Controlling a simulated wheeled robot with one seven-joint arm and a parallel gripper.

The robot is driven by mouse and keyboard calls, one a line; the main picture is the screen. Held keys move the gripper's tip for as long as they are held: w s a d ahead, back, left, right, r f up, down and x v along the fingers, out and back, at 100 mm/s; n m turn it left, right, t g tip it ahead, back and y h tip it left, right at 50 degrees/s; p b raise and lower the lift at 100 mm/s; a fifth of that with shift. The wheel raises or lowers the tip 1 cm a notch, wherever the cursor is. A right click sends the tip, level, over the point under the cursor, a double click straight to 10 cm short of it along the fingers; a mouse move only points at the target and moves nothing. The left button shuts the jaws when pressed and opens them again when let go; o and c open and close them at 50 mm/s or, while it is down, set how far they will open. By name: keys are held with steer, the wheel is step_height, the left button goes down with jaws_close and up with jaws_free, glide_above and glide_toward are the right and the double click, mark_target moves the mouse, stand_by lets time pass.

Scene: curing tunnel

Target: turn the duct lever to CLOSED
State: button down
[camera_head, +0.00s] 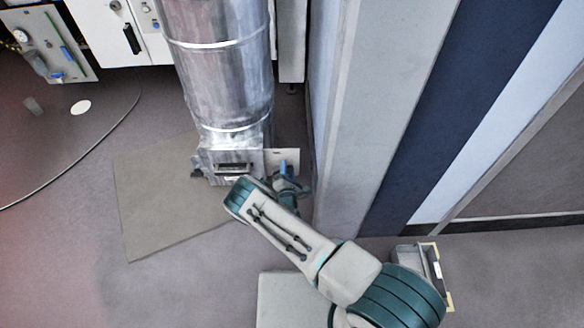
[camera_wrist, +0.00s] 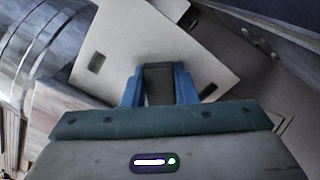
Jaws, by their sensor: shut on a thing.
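The silver duct (camera_head: 222,75) comes down to a box-like fitting at its lower end. A pale plate (camera_head: 291,155) sticks out on the right of that fitting, and it also shows large in the wrist view (camera_wrist: 130,40). My gripper (camera_wrist: 158,82) has its blue fingers shut on a dark grey piece, the duct lever (camera_wrist: 158,72), in front of the plate. In the head view my gripper (camera_head: 285,172) is beside the fitting, and the lever is hidden there. A dark rectangular mark (camera_wrist: 96,62) is on the plate. I cannot read CLOSED or any other label.
A tall grey wall edge (camera_head: 375,100) stands close to the right of my gripper. A flat tan mat (camera_head: 150,210) lies under the duct. A grey tray (camera_head: 432,262) is on the floor at lower right. A panel with a gauge (camera_head: 45,45) is at upper left. The left floor is mostly clear.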

steer(key=shift+s+f+m, duration=0.2)
steer(key=shift+f+m, duration=0.1)
steer(key=shift+m, duration=0.1)
steer(key=c, duration=1.5)
jaws_free()
steer(key=shift+f, duration=0.1)
steer(key=o, duration=0.3)
steer(key=shift+a, duration=0.15)
steer(key=shift+o, duration=0.2)
steer(key=shift+d, duration=0.3)
